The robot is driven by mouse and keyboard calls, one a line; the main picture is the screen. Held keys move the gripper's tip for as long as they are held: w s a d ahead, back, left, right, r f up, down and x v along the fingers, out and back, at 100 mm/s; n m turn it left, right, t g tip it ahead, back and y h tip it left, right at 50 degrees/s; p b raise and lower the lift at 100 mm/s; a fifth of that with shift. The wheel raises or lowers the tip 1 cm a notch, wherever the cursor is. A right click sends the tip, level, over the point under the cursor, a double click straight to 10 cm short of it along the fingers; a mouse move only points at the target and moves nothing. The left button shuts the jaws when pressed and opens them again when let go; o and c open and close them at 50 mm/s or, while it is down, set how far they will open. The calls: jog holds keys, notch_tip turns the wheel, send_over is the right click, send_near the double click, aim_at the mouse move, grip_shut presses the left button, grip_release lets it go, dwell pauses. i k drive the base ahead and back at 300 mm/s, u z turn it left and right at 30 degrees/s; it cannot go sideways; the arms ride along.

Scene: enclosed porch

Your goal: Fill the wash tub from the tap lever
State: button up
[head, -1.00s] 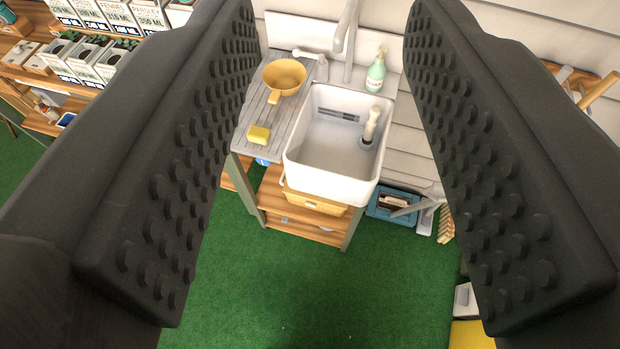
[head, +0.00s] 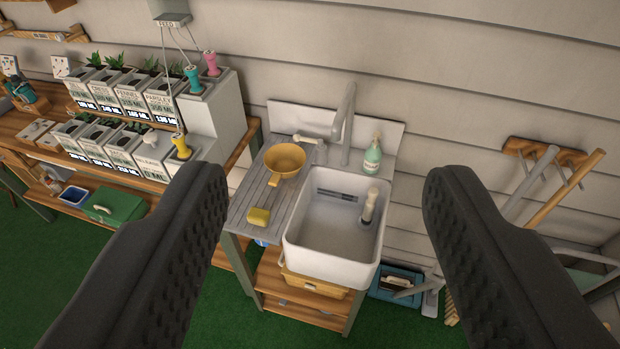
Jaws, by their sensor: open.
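The white wash tub (head: 297,252) is set in the wooden sink stand below and ahead of me. A pale plug or plunger with a dark base (head: 369,206) stands inside it at the right; I see no water stream. The grey tap spout (head: 344,112) rises behind the tub. The tap lever (head: 308,140), a small pale handle on a grey post, lies left of the spout and behind the yellow pan. My gripper (head: 325,185) is open and empty, its two black studded fingers framing the tub, apart from everything.
A yellow pan (head: 285,160) and yellow sponge (head: 258,217) lie on the slatted drainboard (head: 248,197). A green soap bottle (head: 372,157) stands right of the spout. Planters (head: 120,93) fill a bench at left. Long-handled tools (head: 565,188) hang at right.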

aim_at(296, 137)
jog(key=z, duration=0.05)
jog(key=k, duration=0.6)
jog(key=u, duration=0.35)
jog(key=i, duration=2.3)
jog(key=z, duration=0.8)
